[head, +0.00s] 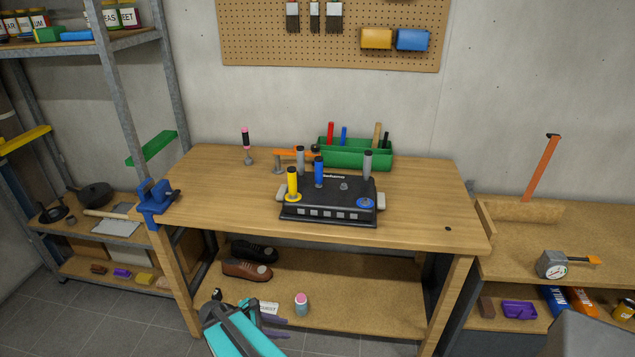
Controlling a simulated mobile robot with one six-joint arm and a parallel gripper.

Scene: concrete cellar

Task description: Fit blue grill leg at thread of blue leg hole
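A black grill body (330,214) lies with its leg side up on the workbench. The blue leg (319,172) stands upright on its upper side, near the middle. The blue leg hole (366,203), a blue ring at the front right corner, is empty. A yellow leg (292,183) stands at the front left corner, and grey legs (300,160) (368,163) stand at the back corners. My gripper (218,304) is low at the bottom, in front of the bench and apart from the grill. Its fingers are not clear enough to tell their opening.
Behind the grill are a green tool box (355,154) and an orange-handled hammer (286,155). A pink-and-black handled tool (246,146) stands back left. A blue vise (156,200) is on the left edge. The bench (425,205) is clear at right. Shoes (246,270) sit below.

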